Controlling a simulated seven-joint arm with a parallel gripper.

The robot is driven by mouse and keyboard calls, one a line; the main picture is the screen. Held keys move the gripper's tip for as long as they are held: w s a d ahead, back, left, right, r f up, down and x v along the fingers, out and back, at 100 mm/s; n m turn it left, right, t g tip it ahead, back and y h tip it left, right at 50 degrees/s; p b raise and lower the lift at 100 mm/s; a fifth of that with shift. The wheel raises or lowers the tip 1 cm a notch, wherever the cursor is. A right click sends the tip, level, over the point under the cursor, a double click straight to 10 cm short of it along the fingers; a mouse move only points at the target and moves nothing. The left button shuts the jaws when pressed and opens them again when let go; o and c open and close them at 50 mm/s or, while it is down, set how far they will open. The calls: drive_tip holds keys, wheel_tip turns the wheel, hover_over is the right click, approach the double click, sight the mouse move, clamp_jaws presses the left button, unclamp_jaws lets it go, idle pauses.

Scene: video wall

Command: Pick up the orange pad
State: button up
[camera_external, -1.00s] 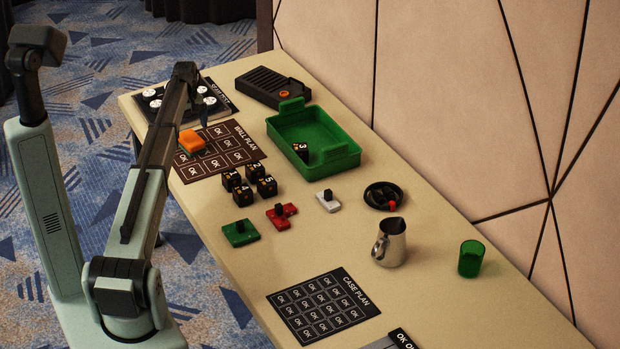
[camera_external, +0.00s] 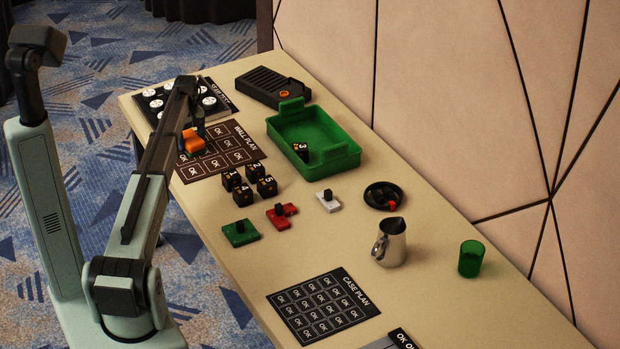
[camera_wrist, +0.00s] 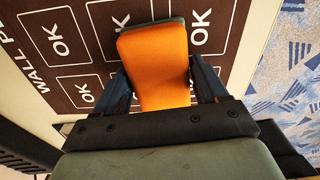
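The orange pad (camera_external: 193,142) lies on the brown wall plan sheet at the far left part of the table, with a dark green layer under its orange top. In the wrist view the orange pad (camera_wrist: 157,65) fills the middle. My gripper (camera_external: 198,130) is lowered over it. In the wrist view my gripper (camera_wrist: 160,72) has one dark finger on each side of the pad, apart and open around it. The fingertips are close to the pad's edges; whether they touch it is hard to tell.
The wall plan (camera_external: 240,156) has printed OK squares. A panel with white discs (camera_external: 209,100) lies behind my gripper. A green tray (camera_external: 345,155) and several numbered black cubes (camera_external: 243,194) stand to the right and nearer.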

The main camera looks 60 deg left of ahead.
drive_tip(key=c, duration=0.6)
